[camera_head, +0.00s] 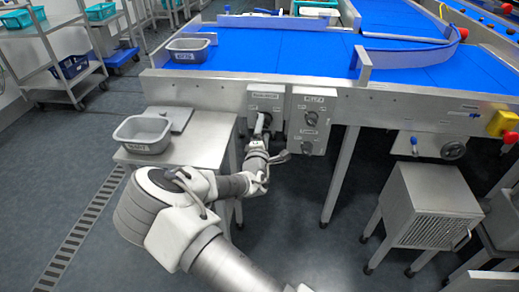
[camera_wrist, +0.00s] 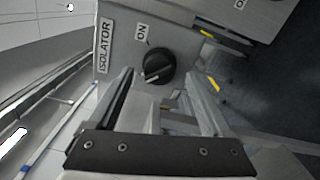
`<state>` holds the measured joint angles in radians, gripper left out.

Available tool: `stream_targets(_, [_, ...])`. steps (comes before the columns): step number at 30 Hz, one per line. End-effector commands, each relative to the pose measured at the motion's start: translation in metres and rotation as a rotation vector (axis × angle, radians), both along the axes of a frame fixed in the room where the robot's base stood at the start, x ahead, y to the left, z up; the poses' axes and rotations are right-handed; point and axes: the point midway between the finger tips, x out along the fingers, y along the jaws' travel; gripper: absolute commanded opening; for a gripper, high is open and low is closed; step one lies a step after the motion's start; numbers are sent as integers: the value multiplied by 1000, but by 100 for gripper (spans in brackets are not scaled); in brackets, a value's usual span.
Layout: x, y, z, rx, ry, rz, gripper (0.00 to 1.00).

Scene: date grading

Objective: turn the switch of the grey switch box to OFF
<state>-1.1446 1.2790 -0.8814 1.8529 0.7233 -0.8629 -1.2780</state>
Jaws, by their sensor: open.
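The grey switch box (camera_head: 264,98) is fixed to the front of the conveyor frame. In the wrist view the switch box (camera_wrist: 112,68) carries an ISOLATOR label and the word ON. Its round black switch (camera_wrist: 158,67) has a pale line towards the lower left of the knob; I cannot tell which setting it marks. No OFF mark is visible. My gripper (camera_head: 262,125) is in front of the box. In the wrist view my gripper (camera_wrist: 160,80) is open, with its fingers spread towards either side of the switch. Contact with the switch is not clear.
A second control box (camera_head: 312,120) with dark knobs stands just right. A side table (camera_head: 190,152) to the left holds a grey tub (camera_head: 142,133). Another grey tub (camera_head: 187,50) sits on the blue conveyor (camera_head: 260,52). A metal cabinet (camera_head: 430,205) stands lower right.

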Motion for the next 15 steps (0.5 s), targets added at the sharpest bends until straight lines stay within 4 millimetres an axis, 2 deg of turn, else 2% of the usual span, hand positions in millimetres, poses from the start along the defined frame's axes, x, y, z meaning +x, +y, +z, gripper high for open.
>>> stream_targets(15, [-119,5,2,-2,2,2,84])
